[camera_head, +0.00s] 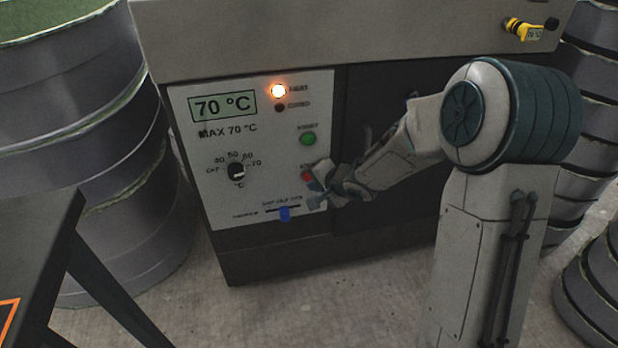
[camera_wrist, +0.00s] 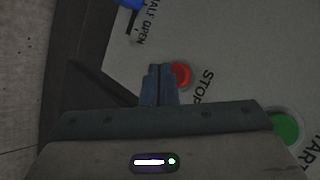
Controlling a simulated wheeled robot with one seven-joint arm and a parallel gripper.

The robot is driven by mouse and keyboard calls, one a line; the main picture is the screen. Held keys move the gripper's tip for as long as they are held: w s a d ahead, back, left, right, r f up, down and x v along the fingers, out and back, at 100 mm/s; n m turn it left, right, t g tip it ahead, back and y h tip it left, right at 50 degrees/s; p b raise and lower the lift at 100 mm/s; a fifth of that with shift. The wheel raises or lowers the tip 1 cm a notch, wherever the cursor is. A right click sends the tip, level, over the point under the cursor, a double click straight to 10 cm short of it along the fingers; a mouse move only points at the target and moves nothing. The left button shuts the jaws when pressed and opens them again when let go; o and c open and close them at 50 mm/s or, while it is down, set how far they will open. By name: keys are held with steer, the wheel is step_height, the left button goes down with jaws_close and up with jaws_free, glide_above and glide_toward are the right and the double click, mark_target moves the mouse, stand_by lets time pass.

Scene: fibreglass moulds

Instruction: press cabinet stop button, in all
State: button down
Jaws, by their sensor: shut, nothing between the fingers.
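The cabinet's light control panel (camera_head: 260,130) carries a red stop button (camera_head: 307,176) at its lower right, partly hidden by my gripper (camera_head: 318,200). In the wrist view the red stop button (camera_wrist: 181,75) shows beside the word STOP. My gripper's closed fingers (camera_wrist: 158,84) are just left of the button in that view, close to it. I cannot tell whether they touch the panel. The fingers are shut and empty. The orange HEAT lamp (camera_head: 278,91) is lit and the display (camera_head: 222,107) reads 70 °C.
A green start button (camera_head: 308,139) is above the stop button. A dial (camera_head: 236,172) and a blue slider (camera_head: 285,213) are on the panel. Large round moulds (camera_head: 120,190) stand at left, and a dark table (camera_head: 40,250) is in the near left corner.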

steer(key=shift+w+r, duration=0.1)
steer(key=shift+w+a+p, duration=0.1)
steer(key=shift+w+p, duration=0.25)
steer(key=shift+p, duration=0.2)
steer(key=shift+w+a+p, duration=0.1)
steer(key=shift+w+p, duration=0.2)
steer(key=shift+w, duration=0.05)
stand_by(0.5)
stand_by(0.3)
steer(key=shift+s+d, duration=0.2)
steer(key=shift+s, duration=0.6)
steer(key=shift+s+d, duration=0.25)
steer(key=shift+s, duration=0.55)
steer(key=shift+s+d, duration=0.25)
steer(key=shift+s, duration=0.55)
steer(key=shift+s+d, duration=0.25)
steer(key=shift+s, duration=0.55)
steer(key=shift+p, duration=0.3)
